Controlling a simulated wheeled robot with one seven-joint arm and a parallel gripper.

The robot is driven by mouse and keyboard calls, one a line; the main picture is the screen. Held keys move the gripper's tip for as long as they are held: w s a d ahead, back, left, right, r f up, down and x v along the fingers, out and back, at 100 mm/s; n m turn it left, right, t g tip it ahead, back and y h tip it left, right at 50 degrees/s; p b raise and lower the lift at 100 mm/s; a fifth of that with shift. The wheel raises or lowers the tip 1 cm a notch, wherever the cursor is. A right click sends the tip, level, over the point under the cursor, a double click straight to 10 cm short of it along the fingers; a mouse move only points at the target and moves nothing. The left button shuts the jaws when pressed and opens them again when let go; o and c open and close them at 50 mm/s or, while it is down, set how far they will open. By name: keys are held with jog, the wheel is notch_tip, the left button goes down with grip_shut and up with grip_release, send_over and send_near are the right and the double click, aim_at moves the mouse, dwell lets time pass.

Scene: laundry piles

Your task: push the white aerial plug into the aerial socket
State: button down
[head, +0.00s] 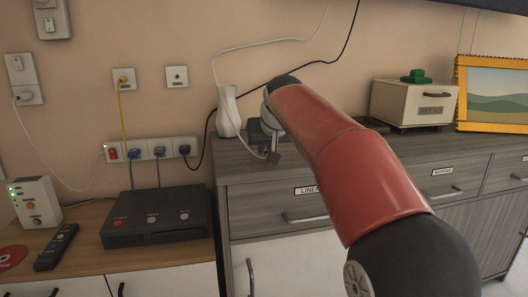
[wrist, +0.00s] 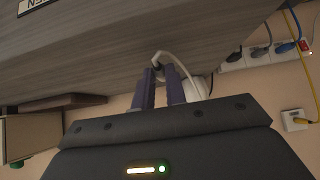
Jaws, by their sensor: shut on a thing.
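My gripper (head: 271,155) is above the front part of the grey cabinet top, beyond my red arm. In the wrist view my gripper (wrist: 161,78) has its two purple fingers shut on the end of a white cable (wrist: 178,62). The white aerial plug is mostly hidden between the fingers. The same white cable (head: 247,147) shows in the head view, running behind the vase and up the wall. A wall plate with an empty-looking outlet (head: 177,76), likely the aerial socket, is up and left of my gripper, well apart from it.
A white vase (head: 228,112) stands close left of my gripper on the grey cabinet (head: 235,168). A plate with a yellow cable (head: 124,78) and a power strip (head: 150,149) are on the wall. A black box (head: 155,217) sits below. A bread box (head: 413,103) stands right.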

notch_tip(320, 180, up, 5)
jog(key=p, duration=0.4)
jog(key=shift+f, duration=0.1)
